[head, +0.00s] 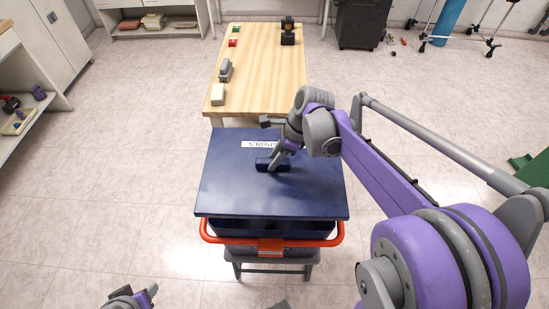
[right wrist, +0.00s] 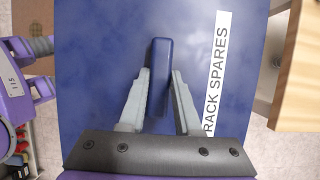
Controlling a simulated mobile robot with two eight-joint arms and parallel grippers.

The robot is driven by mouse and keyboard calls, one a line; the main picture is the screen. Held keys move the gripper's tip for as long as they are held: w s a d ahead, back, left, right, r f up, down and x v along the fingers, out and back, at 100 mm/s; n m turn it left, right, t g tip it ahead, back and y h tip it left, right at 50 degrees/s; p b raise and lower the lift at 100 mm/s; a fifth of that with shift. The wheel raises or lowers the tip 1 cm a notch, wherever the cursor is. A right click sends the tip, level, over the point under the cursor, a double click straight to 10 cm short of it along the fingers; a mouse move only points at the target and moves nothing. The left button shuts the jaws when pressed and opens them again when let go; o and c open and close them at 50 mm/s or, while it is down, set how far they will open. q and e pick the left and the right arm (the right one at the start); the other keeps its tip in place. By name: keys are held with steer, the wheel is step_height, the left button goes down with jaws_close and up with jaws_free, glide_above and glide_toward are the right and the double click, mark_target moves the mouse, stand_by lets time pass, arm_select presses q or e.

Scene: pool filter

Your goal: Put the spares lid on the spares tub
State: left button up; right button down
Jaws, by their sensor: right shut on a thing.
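The spares lid (head: 225,190) is a flat dark-blue panel with a raised bar handle and a white label; the right wrist view shows its label (right wrist: 216,75) reading "RACK SPARES". My right gripper (head: 272,165) is shut on the handle (right wrist: 161,75), one finger on each side of it. The lid looks level over the spares tub (head: 270,249), a dark-blue tub with an orange-red bar around its front. The lid hides the tub's opening, and I cannot tell whether it touches the rim. My left gripper (head: 148,295) is at the bottom edge, partly cut off.
The tub stands on a grey stand (head: 262,268). A wooden table (head: 260,75) behind it holds several small items and a black device (head: 288,32). A dark bin (head: 361,22) is at the back right. Shelves (head: 155,28) line the back left. The floor at left is clear.

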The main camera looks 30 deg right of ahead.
mark_target(289, 161)
stand_by(0.3)
step_height(289, 161, down, 8)
steer(key=b, duration=0.5)
steer(key=shift+b, duration=0.3)
steer(key=shift+f+b, duration=0.5)
steer(key=shift+f, duration=0.15)
steer(key=shift+f+b, duration=0.55)
steer(key=shift+f, duration=0.25)
steer(key=c, duration=0.5)
jaws_free()
steer(key=p+v, duration=0.1)
steer(key=v, duration=1)
steer(key=shift+a+p, duration=0.1)
steer(key=shift+p, duration=0.2)
